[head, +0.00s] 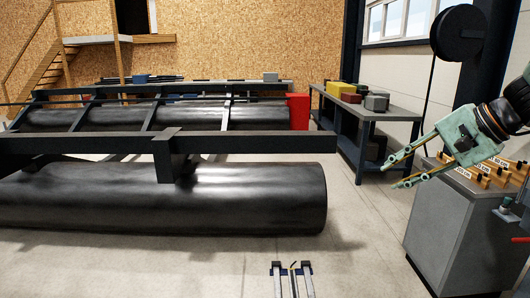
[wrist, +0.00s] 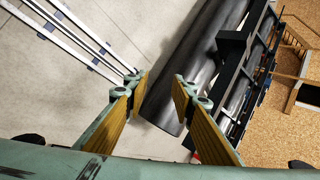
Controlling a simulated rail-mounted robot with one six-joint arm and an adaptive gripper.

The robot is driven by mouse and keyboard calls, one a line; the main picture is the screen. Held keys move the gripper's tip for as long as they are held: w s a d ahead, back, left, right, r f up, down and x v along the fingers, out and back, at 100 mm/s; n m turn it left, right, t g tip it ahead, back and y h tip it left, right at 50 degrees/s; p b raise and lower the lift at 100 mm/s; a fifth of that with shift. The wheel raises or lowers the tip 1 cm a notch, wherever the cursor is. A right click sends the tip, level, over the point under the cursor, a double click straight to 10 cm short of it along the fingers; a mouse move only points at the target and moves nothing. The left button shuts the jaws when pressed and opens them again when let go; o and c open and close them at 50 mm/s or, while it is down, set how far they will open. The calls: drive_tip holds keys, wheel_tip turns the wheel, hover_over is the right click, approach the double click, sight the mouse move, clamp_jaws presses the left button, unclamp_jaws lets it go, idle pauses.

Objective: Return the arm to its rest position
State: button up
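My gripper (head: 398,170) is at the right of the head view, held in the air beside and a little above the grey cabinet. Its two fingers point left and slightly down. In the wrist view the fingers (wrist: 158,92) are spread apart with nothing between them. The gap looks out toward the black pontoon float (wrist: 205,60) and the pale floor. My gripper is apart from everything around it.
The grey cabinet (head: 450,235) with several labelled wooden pieces stands close below my gripper. A workbench (head: 385,117) with boxes is behind. A cable reel (head: 458,33) hangs above. The long black float (head: 240,198) lies left.

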drive_tip(key=s+a+n+g+h, duration=0.2)
drive_tip(key=s+a+n+g, duration=0.3)
drive_tip(key=s+a, duration=1.1)
drive_tip(key=s+d+f+n+t+h, duration=0.1)
drive_tip(key=s+n+h, duration=0.3)
drive_tip(key=s, duration=1.9)
drive_tip(key=shift+s+d+f+n+t, duration=0.2)
drive_tip(key=shift+s+n+t, duration=0.2)
drive_tip(key=shift+n+t, duration=0.3)
drive_tip(key=shift+d, duration=0.3)
